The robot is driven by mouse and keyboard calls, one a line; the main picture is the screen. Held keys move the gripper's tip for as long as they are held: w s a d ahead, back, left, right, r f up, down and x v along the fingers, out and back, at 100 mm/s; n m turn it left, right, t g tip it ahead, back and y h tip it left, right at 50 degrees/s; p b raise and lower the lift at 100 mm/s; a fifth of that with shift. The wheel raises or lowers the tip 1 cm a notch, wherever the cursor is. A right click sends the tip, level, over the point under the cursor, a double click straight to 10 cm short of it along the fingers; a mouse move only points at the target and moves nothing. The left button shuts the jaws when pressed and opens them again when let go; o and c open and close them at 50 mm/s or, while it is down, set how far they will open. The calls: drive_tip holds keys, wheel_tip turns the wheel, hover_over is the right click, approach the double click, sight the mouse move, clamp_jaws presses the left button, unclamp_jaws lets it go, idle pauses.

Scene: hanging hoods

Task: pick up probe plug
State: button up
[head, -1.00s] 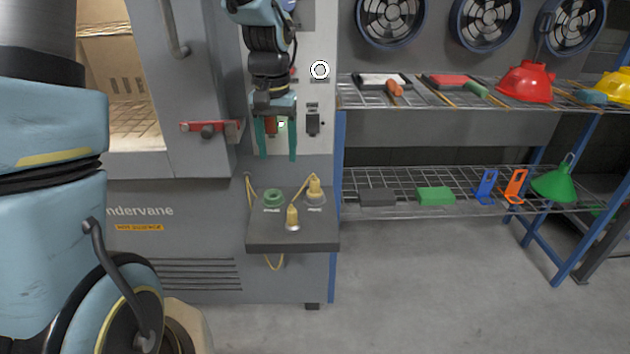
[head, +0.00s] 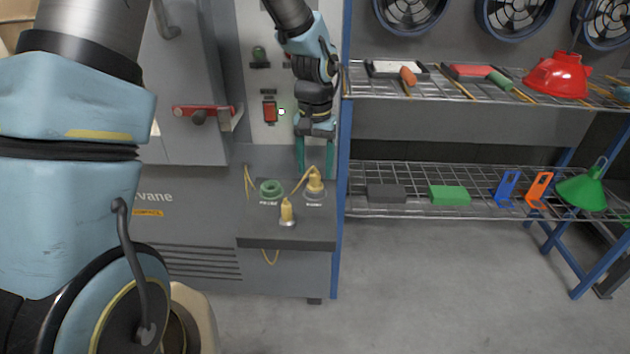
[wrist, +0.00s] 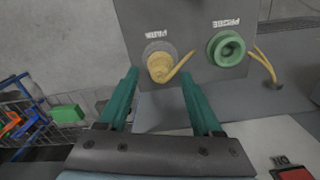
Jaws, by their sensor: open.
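A yellow plug (head: 315,183) with a cord at its top sits in the right socket of a dark grey ledge (head: 262,241). In the wrist view this plug (wrist: 159,64) is in the socket labelled PARK. A second yellow plug (head: 287,211) stands near the ledge's front; it is not in the wrist view. I cannot tell by marking which is the probe plug. A green ring socket (head: 270,188), labelled PROBE in the wrist view (wrist: 227,48), is empty. My gripper (head: 308,169) is open and empty above the right plug, which shows between its green fingertips (wrist: 158,78).
A panel with a red switch (head: 269,110) stands behind the ledge. A red door handle (head: 203,112) juts out at left. A blue-framed wire rack (head: 400,211) with a green block (head: 449,195) stands close at right. Open floor lies in front.

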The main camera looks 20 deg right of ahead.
sight(315, 183)
drive_tip(key=shift+f, duration=1.4)
drive_tip(key=shift+c, duration=0.3)
clamp_jaws()
